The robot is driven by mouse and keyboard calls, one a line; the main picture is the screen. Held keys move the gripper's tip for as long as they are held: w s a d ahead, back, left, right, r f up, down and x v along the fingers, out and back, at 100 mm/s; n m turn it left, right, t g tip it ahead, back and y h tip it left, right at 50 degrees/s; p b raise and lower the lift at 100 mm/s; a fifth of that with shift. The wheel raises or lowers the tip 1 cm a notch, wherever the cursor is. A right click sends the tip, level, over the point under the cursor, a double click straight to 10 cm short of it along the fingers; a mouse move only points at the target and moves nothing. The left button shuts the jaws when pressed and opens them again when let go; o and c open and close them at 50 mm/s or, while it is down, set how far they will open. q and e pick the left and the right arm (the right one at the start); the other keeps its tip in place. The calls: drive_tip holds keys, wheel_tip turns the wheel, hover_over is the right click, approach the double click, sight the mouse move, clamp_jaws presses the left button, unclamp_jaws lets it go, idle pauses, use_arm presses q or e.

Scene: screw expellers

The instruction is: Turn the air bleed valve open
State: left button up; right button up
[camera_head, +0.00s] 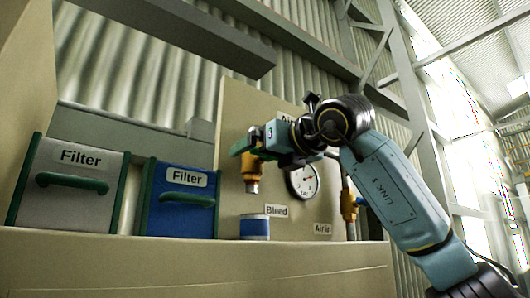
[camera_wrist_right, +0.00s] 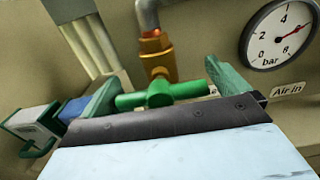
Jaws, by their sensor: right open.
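The bleed valve has a brass body (camera_head: 252,178) on the tan panel, above the "Bleed" label. In the right wrist view its brass body (camera_wrist_right: 158,60) hangs from a grey pipe, with a green bar handle (camera_wrist_right: 160,94) lying roughly crosswise in front. My right gripper (camera_head: 262,148) is at the valve's top and hides part of it in the head view. In the right wrist view its two fingers (camera_wrist_right: 162,80) are spread, one on each side of the handle. Whether they touch it I cannot tell. My left gripper is in neither view.
A pressure gauge (camera_head: 302,181) and a second brass valve (camera_head: 348,207) are right of the bleed valve. A blue and white can (camera_head: 254,227) stands below it on the ledge (camera_head: 200,262). Grey (camera_head: 68,184) and blue (camera_head: 180,199) filter boxes with green handles are at left.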

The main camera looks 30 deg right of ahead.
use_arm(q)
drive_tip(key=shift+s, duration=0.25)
use_arm(e)
drive_tip(key=shift+c, duration=0.4)
drive_tip(key=c, duration=0.8)
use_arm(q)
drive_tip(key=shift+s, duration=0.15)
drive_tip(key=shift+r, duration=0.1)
use_arm(e)
drive_tip(key=shift+n, duration=0.4)
drive_tip(key=n+p, duration=0.1)
drive_tip(key=n, duration=0.3)
drive_tip(key=n+p, duration=0.2)
drive_tip(key=n, duration=0.2)
drive_tip(key=shift+a, duration=0.1)
drive_tip(key=n+p, duration=0.2)
drive_tip(key=n, duration=0.3)
drive_tip(key=shift+n, duration=0.4)
use_arm(q)
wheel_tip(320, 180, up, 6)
drive_tip(key=p, duration=0.1)
use_arm(e)
drive_tip(key=shift+n, duration=1.6)
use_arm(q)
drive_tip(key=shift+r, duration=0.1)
use_arm(e)
drive_tip(key=shift+f+n, duration=0.1)
drive_tip(key=shift+n, duration=0.2)
